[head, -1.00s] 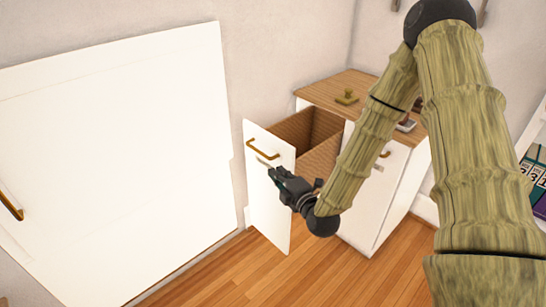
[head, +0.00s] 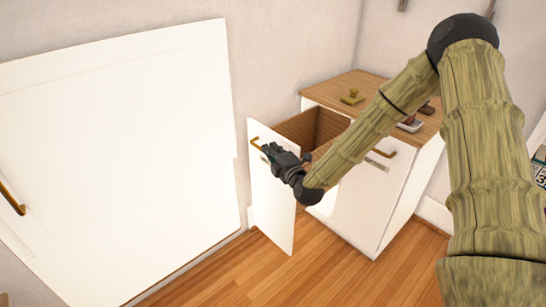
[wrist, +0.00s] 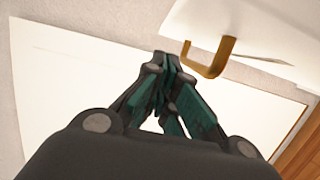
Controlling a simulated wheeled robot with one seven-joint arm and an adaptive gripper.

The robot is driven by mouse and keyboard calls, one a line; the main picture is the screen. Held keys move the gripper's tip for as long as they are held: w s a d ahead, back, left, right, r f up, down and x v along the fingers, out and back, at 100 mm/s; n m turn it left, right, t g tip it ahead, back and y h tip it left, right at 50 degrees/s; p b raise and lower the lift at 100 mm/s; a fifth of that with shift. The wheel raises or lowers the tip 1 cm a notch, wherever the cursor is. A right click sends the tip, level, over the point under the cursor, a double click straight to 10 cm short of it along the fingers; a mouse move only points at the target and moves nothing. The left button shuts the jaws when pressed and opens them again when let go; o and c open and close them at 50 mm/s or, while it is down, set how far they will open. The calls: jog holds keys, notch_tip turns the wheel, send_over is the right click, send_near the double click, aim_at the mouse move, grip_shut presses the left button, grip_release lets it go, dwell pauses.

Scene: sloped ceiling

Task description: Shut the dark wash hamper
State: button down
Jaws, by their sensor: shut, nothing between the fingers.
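The pulled-out hamper has a white front panel (head: 272,205) and a brown inside (head: 318,124). It stands open at the left of a white cabinet with a wooden top. Its brass handle (head: 255,142) is on the panel's outer face and also shows in the wrist view (wrist: 213,62). My gripper (head: 266,150) is shut and empty, at the upper part of the panel close to the handle. In the wrist view the closed fingertips (wrist: 164,62) are just left of the handle, not around it. Whether they touch the panel I cannot tell.
A closed white front (head: 370,195) with a brass handle (head: 381,154) is right of the opening. Small items, including an olive-coloured one (head: 352,97), lie on the cabinet top (head: 340,88). A large white panel (head: 120,150) fills the left. Wooden floor (head: 325,255) is clear in front.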

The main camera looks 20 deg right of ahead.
jog(key=shift+w+d, duration=0.25)
jog(key=shift+d, duration=0.4)
jog(key=shift+w+d, duration=0.25)
jog(key=shift+d, duration=0.4)
